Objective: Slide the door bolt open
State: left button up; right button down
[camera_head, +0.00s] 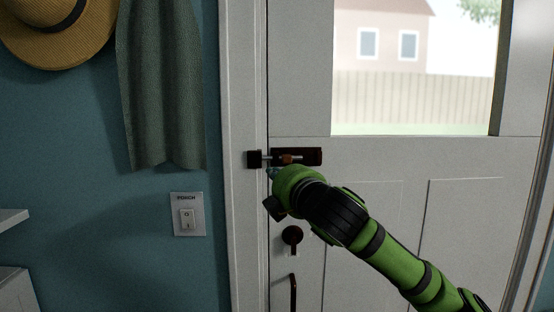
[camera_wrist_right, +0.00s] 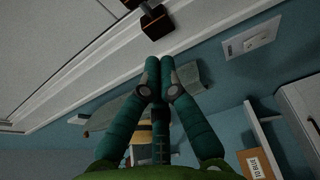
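The door bolt (camera_head: 291,158) is a small metal rod with a copper-coloured knob on a dark plate (camera_head: 312,156) on the white door. Its rod spans left to the black keeper (camera_head: 254,159) on the door frame. In the right wrist view, a dark block of the bolt hardware (camera_wrist_right: 154,20) shows beyond the fingertips, apart from them. My right gripper (camera_wrist_right: 160,61) has its teal fingertips together with nothing seen between them. In the head view it is just below the bolt, mostly hidden by my green wrist. My left gripper is not in view.
A round dark lock (camera_head: 292,235) and a door handle (camera_head: 293,292) sit below the bolt. A light switch (camera_head: 187,215), a green towel (camera_head: 160,85) and a straw hat (camera_head: 60,30) are on the blue wall at left. The door's window is above the bolt.

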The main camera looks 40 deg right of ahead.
aim_at(287, 158)
jog(key=shift+r, duration=0.1)
jog(key=p+x, duration=0.1)
jog(key=x, duration=0.2)
jog(key=p+x, duration=0.2)
jog(key=x, duration=0.1)
jog(key=p+x, duration=0.2)
jog(key=x, duration=0.2)
jog(key=shift+r, duration=0.25)
jog(key=s+d, duration=0.1)
jog(key=s+d+p, duration=0.1)
jog(key=shift+s+d+f, duration=0.1)
jog(key=shift+d+f, duration=0.15)
jog(key=shift+d, duration=0.1)
jog(key=shift+s+d, duration=0.2)
jog(key=shift+w, duration=0.15)
